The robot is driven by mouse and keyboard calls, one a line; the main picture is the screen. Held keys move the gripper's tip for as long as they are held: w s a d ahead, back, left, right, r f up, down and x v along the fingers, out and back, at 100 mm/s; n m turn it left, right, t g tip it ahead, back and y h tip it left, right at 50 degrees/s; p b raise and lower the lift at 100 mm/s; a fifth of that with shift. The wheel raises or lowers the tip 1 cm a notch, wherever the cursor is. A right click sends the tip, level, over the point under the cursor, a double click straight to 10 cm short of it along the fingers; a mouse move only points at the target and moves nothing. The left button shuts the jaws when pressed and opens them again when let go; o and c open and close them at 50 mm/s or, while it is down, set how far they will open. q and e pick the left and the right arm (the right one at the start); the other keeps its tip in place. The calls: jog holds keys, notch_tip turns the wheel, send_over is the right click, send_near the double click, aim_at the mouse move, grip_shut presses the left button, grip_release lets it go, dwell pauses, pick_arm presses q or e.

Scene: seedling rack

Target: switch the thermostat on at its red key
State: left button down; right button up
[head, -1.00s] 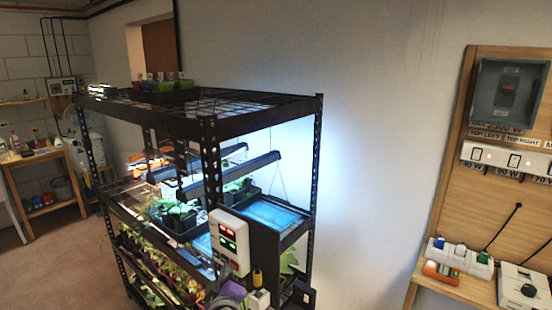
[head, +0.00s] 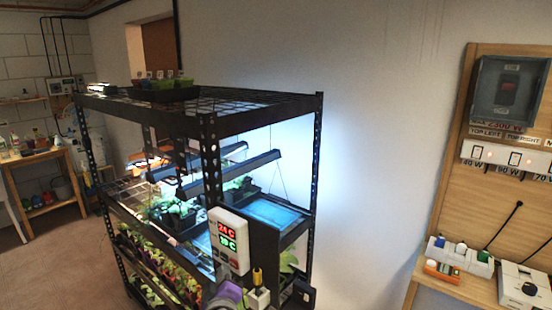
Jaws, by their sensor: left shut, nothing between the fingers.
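The thermostat (head: 242,259) is a white box on the near corner post of the black rack (head: 209,165), in the lower middle of the head view. Its upper display is lit red and reads about 24 C. The lower display is lit green and looks like 19 C. I cannot make out the red key. My left gripper (head: 229,292), grey and purple, is at the bottom edge, just below the thermostat and apart from its displays. It is shut and holds nothing. My right gripper is out of view.
A white socket box (head: 258,298) with a yellow-and-black plug (head: 257,277) is close to the right of my gripper. A black box (head: 304,293) is further right. Plant trays fill the rack. A wooden switch panel (head: 455,190) stands at the right. Floor at left is clear.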

pick_arm(q)
jog(key=s+a+b, duration=0.1)
jog(key=s+a, duration=0.2)
jog(key=s, duration=0.1)
jog(key=shift+s+a, duration=0.35)
jog(key=shift+s, duration=0.05)
jog(key=s+d+f+m+g+h, duration=0.1)
jog(key=s+f+m+g+h, duration=0.2)
jog(key=f, duration=1.1)
jog(key=s+d+f+m+g, duration=0.1)
jog(key=d+f+m+g, duration=0.2)
jog(key=f, duration=1)
jog(key=s+d+f+m+g+h, duration=0.1)
jog(key=s+f+g, duration=0.4)
jog(key=s+f, duration=0.4)
jog(key=s+d+f+m+g+h, duration=0.1)
jog(key=s+d+f+g+h, duration=0.1)
jog(key=s+f+g, duration=0.3)
jog(key=s+f, duration=0.4)
jog(key=s, duration=0.3)
jog(key=shift+s+f+m+g+h, duration=0.2)
jog(key=shift+s+m+g+h, duration=0.1)
jog(key=shift+m, duration=0.1)
